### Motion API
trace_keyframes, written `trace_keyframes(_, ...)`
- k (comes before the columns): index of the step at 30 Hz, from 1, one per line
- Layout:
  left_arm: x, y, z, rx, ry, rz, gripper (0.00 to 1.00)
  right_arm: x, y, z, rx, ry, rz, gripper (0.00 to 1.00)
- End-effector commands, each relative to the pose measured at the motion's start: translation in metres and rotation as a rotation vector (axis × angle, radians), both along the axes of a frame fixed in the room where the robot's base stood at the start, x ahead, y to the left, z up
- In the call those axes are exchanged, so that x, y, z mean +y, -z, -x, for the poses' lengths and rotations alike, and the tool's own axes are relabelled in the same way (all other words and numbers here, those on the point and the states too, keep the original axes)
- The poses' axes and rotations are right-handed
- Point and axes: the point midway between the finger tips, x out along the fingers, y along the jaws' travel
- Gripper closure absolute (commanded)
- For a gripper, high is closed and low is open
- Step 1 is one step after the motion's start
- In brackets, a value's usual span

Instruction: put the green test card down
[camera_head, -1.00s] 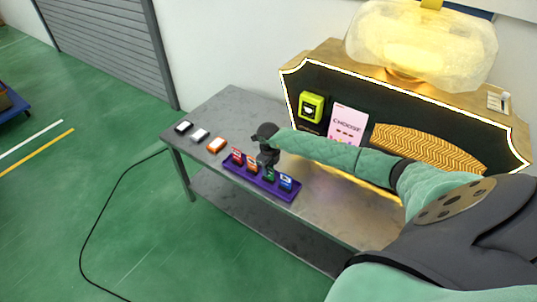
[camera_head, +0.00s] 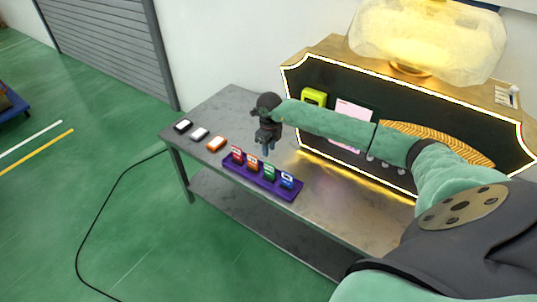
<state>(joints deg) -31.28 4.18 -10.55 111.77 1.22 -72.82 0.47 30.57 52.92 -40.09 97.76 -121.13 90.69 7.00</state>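A red card (camera_head: 237,154) stands at the tray's left end. My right gripper (camera_head: 266,150) is above the tray and behind the cards, apart from the green card. Its fingers point down and look parted, with nothing visible between them. My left gripper is out of view.
My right arm covers part of the board.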

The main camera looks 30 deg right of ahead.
Motion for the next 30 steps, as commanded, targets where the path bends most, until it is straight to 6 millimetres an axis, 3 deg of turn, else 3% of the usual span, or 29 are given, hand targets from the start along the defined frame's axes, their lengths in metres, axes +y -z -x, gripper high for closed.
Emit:
trace_keyframes(2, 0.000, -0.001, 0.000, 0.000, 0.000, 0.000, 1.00, 0.014, 0.006, 0.002, -0.007, -0.006, -0.042, 0.71)
trace_keyframes(5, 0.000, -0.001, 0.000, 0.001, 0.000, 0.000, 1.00, 0.053, 0.021, 0.005, -0.029, -0.015, -0.169, 0.71)
trace_keyframes(9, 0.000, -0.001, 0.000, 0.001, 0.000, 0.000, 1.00, 0.139, 0.040, 0.014, -0.083, 0.008, -0.472, 0.71)
trace_keyframes(15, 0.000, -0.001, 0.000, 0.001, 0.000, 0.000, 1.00, 0.251, 0.034, 0.027, -0.170, 0.175, -0.956, 0.71)
trace_keyframes(18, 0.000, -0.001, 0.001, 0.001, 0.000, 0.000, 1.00, 0.287, 0.022, 0.029, -0.212, 0.320, -1.176, 0.71)
trace_keyframes(21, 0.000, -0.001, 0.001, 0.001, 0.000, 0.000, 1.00, 0.307, 0.012, 0.029, -0.247, 0.506, -1.371, 0.71)
trace_keyframes(24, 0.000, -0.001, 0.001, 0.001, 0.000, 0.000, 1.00, 0.313, 0.007, 0.028, -0.276, 0.730, -1.534, 0.71)
trace_keyframes(30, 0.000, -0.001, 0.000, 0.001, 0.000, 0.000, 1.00, 0.292, 0.029, 0.033, -0.313, 1.279, -1.727, 0.71)
